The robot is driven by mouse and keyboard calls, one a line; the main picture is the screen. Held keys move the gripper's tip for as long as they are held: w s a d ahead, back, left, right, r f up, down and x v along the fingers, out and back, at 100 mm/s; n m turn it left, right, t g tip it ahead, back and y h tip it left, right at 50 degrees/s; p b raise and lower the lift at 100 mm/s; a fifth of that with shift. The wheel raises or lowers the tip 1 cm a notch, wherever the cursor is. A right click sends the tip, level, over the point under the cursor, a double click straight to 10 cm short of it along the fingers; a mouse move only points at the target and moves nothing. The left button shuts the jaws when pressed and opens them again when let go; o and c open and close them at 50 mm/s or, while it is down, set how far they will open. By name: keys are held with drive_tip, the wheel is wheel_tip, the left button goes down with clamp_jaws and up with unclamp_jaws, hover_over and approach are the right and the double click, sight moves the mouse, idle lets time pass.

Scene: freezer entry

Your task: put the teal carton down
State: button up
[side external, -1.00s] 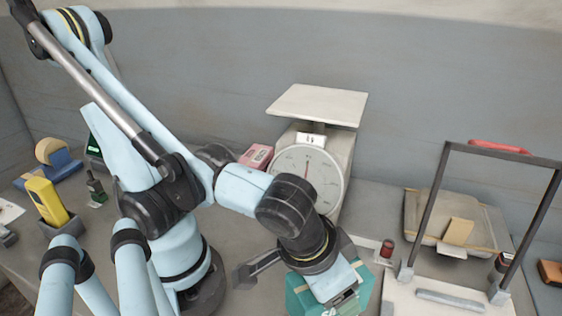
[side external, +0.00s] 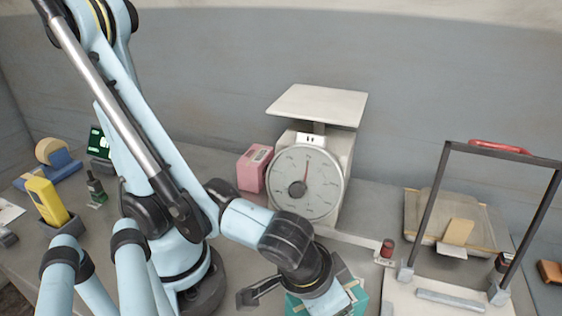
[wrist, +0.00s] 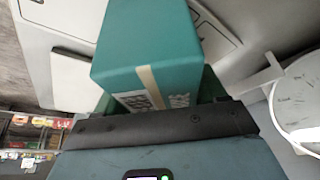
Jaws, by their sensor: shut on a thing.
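The teal carton (wrist: 145,45) fills the top middle of the wrist view, with a tan tape strip and a printed label on its near side. My gripper (wrist: 165,122) is shut on it. In the side view, the carton (side external: 359,297) shows partly at the bottom edge, mostly hidden behind my gripper (side external: 335,303). The frames do not show whether its underside touches a surface.
A dial scale (side external: 318,160) stands against the back wall, with a pink box (side external: 253,168) left of it. At right are a dark upright frame (side external: 430,200) on a pale base and a tray (side external: 480,222) holding a tan block (side external: 458,231).

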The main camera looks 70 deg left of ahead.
drive_tip(key=shift+f, duration=0.15)
drive_tip(key=o, duration=1.6)
drive_tip(key=shift+c, duration=0.2)
drive_tip(key=shift+v, duration=3.9)
drive_tip(key=shift+w, duration=0.1)
drive_tip(key=shift+x, duration=3.85)
